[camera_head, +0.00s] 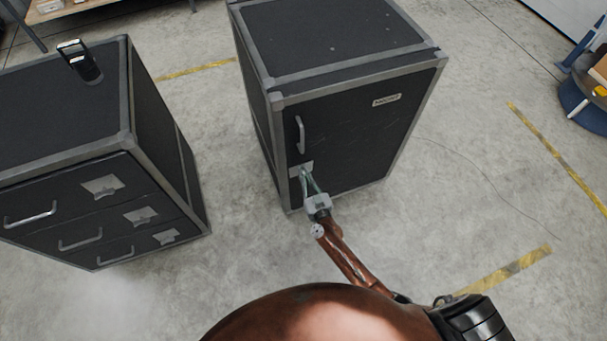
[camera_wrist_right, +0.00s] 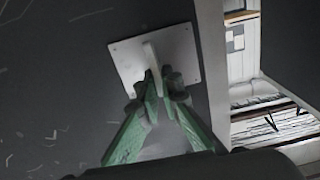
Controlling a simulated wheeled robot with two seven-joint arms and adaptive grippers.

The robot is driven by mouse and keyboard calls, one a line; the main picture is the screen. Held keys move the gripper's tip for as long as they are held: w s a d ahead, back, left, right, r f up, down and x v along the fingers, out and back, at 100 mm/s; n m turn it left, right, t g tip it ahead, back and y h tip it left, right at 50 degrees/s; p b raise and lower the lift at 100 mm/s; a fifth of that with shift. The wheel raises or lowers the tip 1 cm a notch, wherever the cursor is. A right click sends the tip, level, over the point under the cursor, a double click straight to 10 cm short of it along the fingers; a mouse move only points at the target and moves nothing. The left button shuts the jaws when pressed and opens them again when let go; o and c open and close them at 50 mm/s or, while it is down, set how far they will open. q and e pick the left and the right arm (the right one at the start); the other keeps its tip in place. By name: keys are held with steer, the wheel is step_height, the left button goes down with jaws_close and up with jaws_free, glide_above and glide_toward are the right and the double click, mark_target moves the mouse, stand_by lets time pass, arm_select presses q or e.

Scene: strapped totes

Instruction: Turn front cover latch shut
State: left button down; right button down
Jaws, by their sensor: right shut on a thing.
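The front cover (camera_head: 355,130) is the black, grey-edged front panel of the tall case in the middle of the head view. A latch plate (camera_head: 295,170) sits low at its left edge, below a grey handle (camera_head: 300,135). In the right wrist view the plate (camera_wrist_right: 187,62) is pale and square, with a pale latch lever (camera_wrist_right: 151,58) standing out from it. My right gripper (camera_head: 305,174) reaches the latch; its green fingers (camera_wrist_right: 160,92) are shut on the lever and hide its lower part. My left gripper is not in view.
A black case with drawers (camera_head: 62,105) stands at the left, with a dark handheld device (camera_head: 80,62) on top. A blue round object (camera_head: 585,103) is at the right edge. Bare concrete floor (camera_head: 480,190) lies right of the tall case and between the cases.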

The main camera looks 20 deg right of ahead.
steer(key=shift+a, duration=0.1)
